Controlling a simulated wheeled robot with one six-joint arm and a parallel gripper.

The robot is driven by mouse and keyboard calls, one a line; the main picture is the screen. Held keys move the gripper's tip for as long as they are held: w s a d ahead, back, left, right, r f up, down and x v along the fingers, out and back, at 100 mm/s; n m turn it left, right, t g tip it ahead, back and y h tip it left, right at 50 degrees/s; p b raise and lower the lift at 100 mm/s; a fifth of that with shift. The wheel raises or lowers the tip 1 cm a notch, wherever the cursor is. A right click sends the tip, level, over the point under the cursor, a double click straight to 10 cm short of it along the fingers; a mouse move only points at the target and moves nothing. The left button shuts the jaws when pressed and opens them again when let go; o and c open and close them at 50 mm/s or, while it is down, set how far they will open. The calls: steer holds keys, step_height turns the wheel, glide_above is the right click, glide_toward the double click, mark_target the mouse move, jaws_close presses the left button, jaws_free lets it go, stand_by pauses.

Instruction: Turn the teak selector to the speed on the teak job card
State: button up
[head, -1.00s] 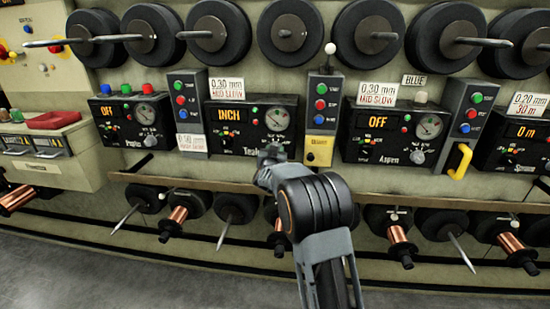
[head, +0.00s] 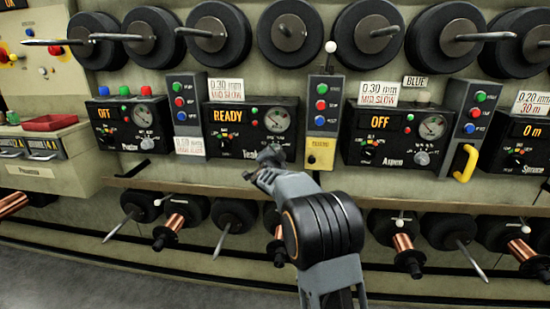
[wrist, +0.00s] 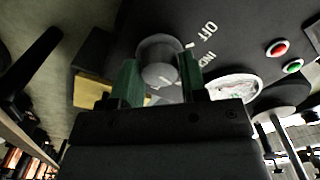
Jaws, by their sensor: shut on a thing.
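The teak panel (head: 240,132) is a black box whose amber display (head: 228,116) reads READY. My gripper (head: 268,153) is at the panel's lower right and hides the selector in the head view. In the wrist view the round grey selector (wrist: 158,55) sits between the green finger pads of my gripper (wrist: 160,85), which are shut on it. Upside-down OFF and INCH labels show beside it. The selector's exact pointer direction is hard to tell.
A tall box with a white-knobbed lever and yellow base (head: 320,150) stands right of the teak panel. The Aspen panel (head: 385,135) reads OFF. A ledge (head: 150,183) and wire spools lie below.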

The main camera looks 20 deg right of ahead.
steer(key=shift+m, duration=0.3)
steer(key=o, duration=0.9)
steer(key=p+v, duration=0.1)
steer(key=v, duration=1.3)
steer(key=shift+d+p, duration=0.1)
steer(key=shift+p, duration=0.25)
